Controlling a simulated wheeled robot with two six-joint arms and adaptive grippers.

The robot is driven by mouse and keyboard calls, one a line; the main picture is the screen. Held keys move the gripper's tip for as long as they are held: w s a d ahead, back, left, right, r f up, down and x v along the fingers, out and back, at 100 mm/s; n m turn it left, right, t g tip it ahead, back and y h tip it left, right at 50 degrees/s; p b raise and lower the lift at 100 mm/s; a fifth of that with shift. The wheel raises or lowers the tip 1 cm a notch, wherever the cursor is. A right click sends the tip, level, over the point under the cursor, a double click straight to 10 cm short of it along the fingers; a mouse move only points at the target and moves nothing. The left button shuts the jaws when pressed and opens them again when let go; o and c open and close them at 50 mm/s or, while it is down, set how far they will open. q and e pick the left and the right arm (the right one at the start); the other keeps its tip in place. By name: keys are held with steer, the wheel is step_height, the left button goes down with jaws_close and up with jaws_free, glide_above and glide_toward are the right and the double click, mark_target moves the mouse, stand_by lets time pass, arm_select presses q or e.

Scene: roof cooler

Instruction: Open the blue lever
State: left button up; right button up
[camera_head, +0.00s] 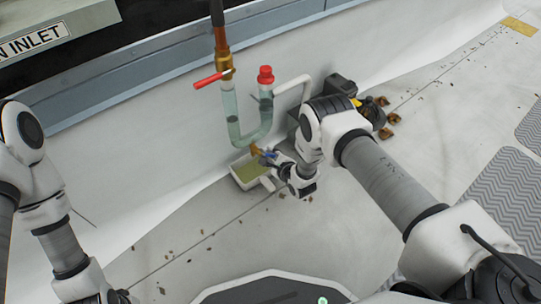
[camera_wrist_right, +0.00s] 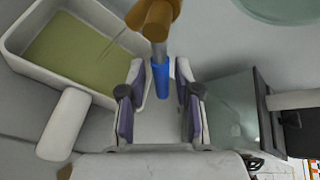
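The blue lever (camera_wrist_right: 161,80) sits on a brass valve (camera_wrist_right: 154,18) at the bottom of the clear U-shaped pipe (camera_head: 240,130). In the head view the blue lever (camera_head: 268,154) is small and partly covered by my right gripper (camera_head: 275,159). In the right wrist view my right gripper (camera_wrist_right: 160,92) is open, with one finger on each side of the lever's blue end. Gaps show between the lever and both fingers. My left arm is at the left edge of the head view; its gripper's fingers cannot be made out.
A white tray (camera_head: 237,181) with greenish liquid lies below the valve; it also fills the upper left of the wrist view (camera_wrist_right: 28,71). A red lever (camera_head: 208,80) and red cap (camera_head: 265,75) are higher on the pipes. Dark equipment (camera_head: 340,86) stands to the right.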

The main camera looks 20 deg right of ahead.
steer(key=v, duration=1.2)
